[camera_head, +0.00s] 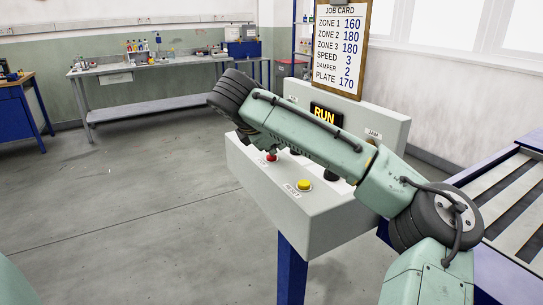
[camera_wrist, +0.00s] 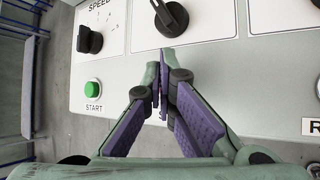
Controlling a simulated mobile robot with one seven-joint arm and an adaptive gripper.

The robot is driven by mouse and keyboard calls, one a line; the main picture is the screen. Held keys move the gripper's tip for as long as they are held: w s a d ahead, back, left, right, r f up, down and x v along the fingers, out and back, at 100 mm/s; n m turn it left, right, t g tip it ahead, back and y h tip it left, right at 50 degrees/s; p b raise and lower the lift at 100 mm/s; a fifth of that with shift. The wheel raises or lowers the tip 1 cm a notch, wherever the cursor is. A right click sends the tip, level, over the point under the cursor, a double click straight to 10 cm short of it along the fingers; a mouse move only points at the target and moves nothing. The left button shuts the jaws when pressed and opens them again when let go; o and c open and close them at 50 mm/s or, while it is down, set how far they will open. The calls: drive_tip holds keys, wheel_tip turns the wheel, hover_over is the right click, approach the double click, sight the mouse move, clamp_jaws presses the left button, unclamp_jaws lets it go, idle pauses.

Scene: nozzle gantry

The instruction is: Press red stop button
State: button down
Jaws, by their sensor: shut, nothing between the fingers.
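The red stop button (camera_head: 271,157) shows in the head view on the sloping face of the grey control console (camera_head: 326,218), just below my arm. My gripper (camera_wrist: 163,88) is shut and empty in the wrist view, its purple-padded fingers pointing at the panel. The fingers hide the stop button there; only part of a label starting with S shows between them. Whether the fingertips touch the button or stay apart, I cannot tell. In the head view my arm reaches across the console and my fingers cannot be made out.
A green START button (camera_wrist: 92,88) lies left of my fingers, with a black SPEED knob (camera_wrist: 89,40) above it. Another black knob (camera_wrist: 171,17) is just beyond the fingertips. A yellow RESET button (camera_head: 304,184) is right of the red one. A lit RUN display (camera_head: 325,114) stands behind.

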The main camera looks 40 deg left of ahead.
sight(274, 157)
drive_tip(key=shift+f, duration=0.25)
idle(0.4)
drive_tip(key=shift+r+p, duration=0.9)
drive_tip(key=shift+p, duration=0.05)
drive_tip(key=shift+r, duration=0.1)
wheel_tip(274, 157, up, 3)
drive_tip(key=p, duration=0.3)
drive_tip(key=shift+r, duration=0.95)
drive_tip(key=shift+f, duration=0.1)
